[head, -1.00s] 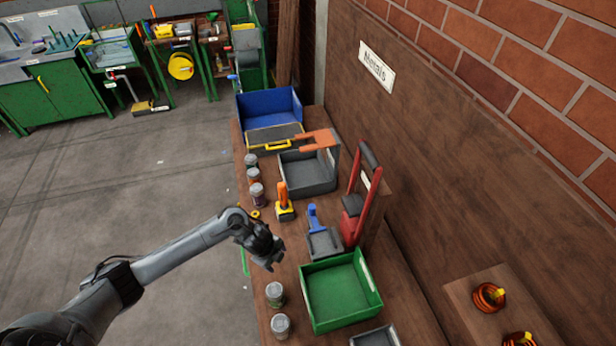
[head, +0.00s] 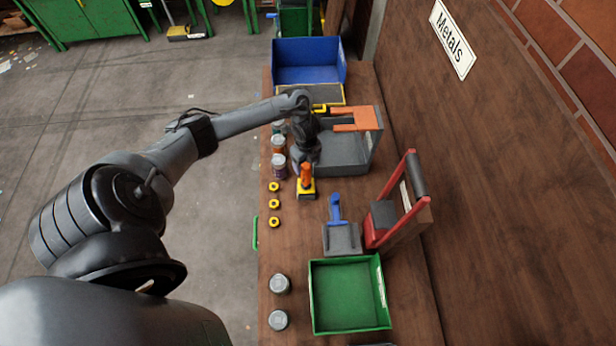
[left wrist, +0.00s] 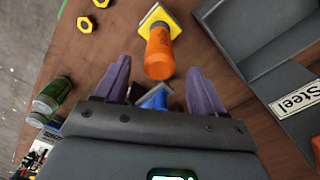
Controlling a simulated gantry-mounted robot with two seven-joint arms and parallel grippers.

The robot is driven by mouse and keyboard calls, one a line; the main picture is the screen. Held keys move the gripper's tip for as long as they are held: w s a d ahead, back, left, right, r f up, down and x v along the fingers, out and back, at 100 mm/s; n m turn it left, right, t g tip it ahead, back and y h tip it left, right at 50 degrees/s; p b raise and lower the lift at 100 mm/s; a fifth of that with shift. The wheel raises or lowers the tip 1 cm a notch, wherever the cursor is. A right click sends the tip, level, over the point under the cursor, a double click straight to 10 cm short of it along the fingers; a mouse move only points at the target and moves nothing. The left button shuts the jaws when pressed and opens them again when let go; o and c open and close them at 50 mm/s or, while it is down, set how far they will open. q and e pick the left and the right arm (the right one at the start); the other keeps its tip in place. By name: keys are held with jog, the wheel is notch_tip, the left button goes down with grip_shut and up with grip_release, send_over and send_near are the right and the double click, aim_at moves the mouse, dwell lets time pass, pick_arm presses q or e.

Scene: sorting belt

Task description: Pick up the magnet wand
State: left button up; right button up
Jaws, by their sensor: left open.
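The magnet wand (head: 306,178) has an orange handle and a yellow-edged base, and it stands on the wooden bench. In the left wrist view its orange handle (left wrist: 159,52) points toward me, with the yellow-edged plate behind it. My left gripper (head: 303,166) is just above and beside the wand in the head view. In the left wrist view its two purple fingers (left wrist: 158,72) are spread apart. The handle appears in the gap near the fingertips; I cannot tell whether either finger touches it. My right gripper is not in view.
A grey bin (head: 343,150) labelled Steel stands close by, with cans (head: 279,166) on the other side. Yellow nuts (head: 274,204) lie nearby. A blue-handled scoop (head: 341,238), a red-framed tool (head: 396,205) and a green bin (head: 350,328) stand nearer the front.

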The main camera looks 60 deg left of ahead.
aim_at(306, 179)
pick_arm(q)
jog(key=shift+a+f, duration=0.15)
jog(key=shift+f, duration=3.45)
jog(key=c, duration=1.2)
